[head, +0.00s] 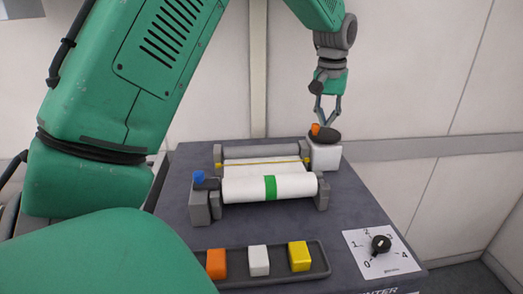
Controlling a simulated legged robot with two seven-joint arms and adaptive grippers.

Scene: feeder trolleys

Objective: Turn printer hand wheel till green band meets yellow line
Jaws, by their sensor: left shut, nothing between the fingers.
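The printer has a white paper roller (240,190) in front with a green band (270,188) around it. A thin yellow line (262,162) runs across behind it, between two yellow end marks; the green band is in front of the line and apart from it. The hand wheel (327,135) is a dark disc with an orange knob (315,129), on a white block (325,155) at the back right. My left gripper (326,121) points down just above the wheel, shut and empty; whether its tips touch the wheel or knob is unclear. My right gripper is out of view.
A blue knob (198,176) stands at the printer's left end. A dark tray (284,277) in front holds orange, white and yellow blocks. A numbered dial (381,243) is at the front right. My arm covers much of the left. The trolley top (355,205) is bare right of the roller.

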